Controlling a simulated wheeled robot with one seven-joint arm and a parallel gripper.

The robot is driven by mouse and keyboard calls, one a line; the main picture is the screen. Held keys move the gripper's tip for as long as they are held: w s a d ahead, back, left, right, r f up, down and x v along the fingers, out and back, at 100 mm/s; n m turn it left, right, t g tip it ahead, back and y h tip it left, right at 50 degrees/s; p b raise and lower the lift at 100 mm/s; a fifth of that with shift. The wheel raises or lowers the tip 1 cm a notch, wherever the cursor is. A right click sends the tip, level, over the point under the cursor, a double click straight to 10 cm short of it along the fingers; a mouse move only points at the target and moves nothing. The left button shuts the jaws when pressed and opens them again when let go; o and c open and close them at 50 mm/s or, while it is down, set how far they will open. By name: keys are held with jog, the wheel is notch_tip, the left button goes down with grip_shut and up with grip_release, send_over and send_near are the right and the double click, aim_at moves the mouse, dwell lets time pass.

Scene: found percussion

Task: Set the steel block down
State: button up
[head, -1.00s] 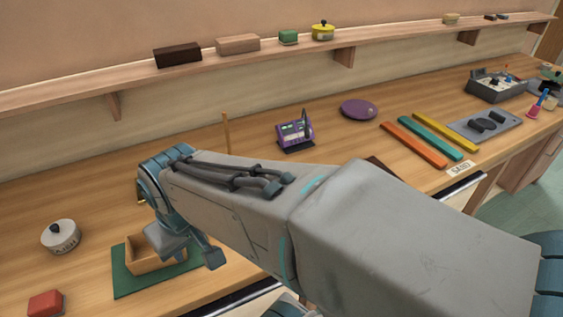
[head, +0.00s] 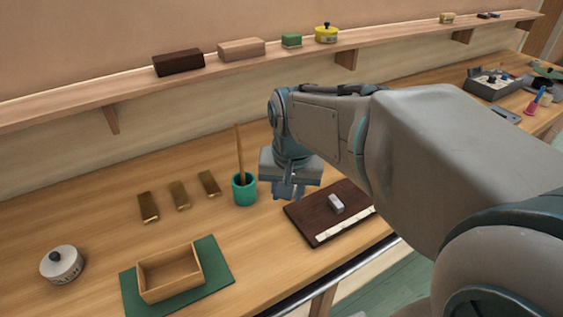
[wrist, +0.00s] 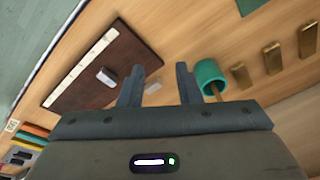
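The steel block (head: 336,204) is a small silver-grey block lying on a dark brown board (head: 300,217) that has a white strip along its front edge. The wrist view also shows the block (wrist: 106,76) on the board (wrist: 135,50), to the left of my fingers and apart from them. My gripper (head: 288,192) points down above the table near the board's back left corner. In the wrist view my gripper (wrist: 158,86) has its two fingers spread wide with nothing held between them.
A teal cup (head: 244,189) with an upright stick stands just left of my gripper. Several brass bars (head: 180,195) lie farther left. An open wooden box (head: 170,272) sits on a green mat (head: 218,272). A white lidded pot (head: 61,264) stands at left. A shelf (head: 225,67) runs behind.

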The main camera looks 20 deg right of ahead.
jog(key=w+d+f+m+g, duration=0.1)
jog(key=w+d+f+m, duration=0.1)
jog(key=w+d+m, duration=0.35)
jog(key=w+d+f+m+g, duration=0.1)
jog(key=w+d+m, duration=0.2)
jog(key=w+m, duration=0.55)
jog(key=w+f+n, duration=0.1)
jog(key=f, duration=0.2)
jog(key=w+f+n, duration=0.1)
jog(key=f, duration=0.2)
jog(key=w+f, duration=0.1)
jog(key=f, duration=0.1)
jog(key=shift+f+n, duration=0.4)
jog(key=shift+s+d+f+p, duration=0.1)
jog(key=shift+d+f+p, duration=0.1)
jog(key=shift+f, duration=1.15)
jog(key=shift+s+d+f+p, duration=0.1)
jog(key=shift+d+f+p, duration=0.1)
jog(key=shift+f, duration=1.1)
grip_shut()
